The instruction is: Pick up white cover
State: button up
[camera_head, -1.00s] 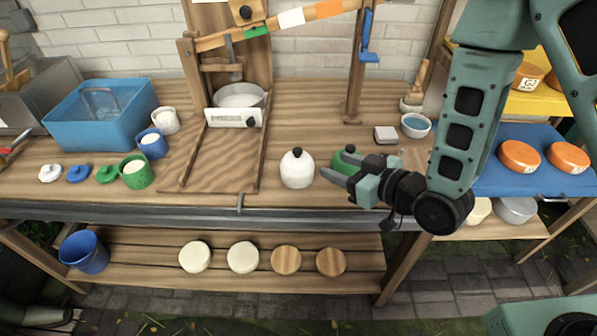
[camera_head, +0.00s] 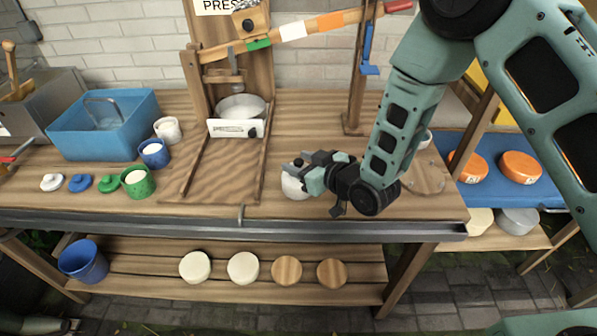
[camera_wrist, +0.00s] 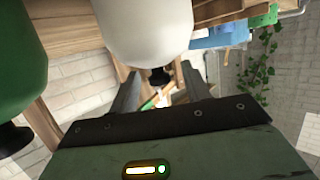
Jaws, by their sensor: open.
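The white cover (camera_head: 293,188) is a rounded dome with a black knob and stands on the wooden bench, right of the press board. My gripper (camera_head: 297,166) is open at the top of it and hides part of the dome. In the wrist view the white cover (camera_wrist: 145,30) appears upside down, its black knob pointing in between the fingers of my gripper (camera_wrist: 161,78). I cannot tell whether a finger touches it. A green cover (camera_wrist: 20,75) with a black knob shows at the left there. In the head view the green one is hidden behind my gripper.
A wooden press (camera_head: 228,150) with a white pan stands to the left. Small white, blue and green lids (camera_head: 108,184) and cups (camera_head: 154,153) lie further left. Orange rounds (camera_head: 519,167) sit on a blue surface at the right. The lower shelf (camera_head: 230,293) holds several discs.

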jog(key=shift+x, duration=1.35)
grip_shut()
jog(key=shift+r, duration=0.15)
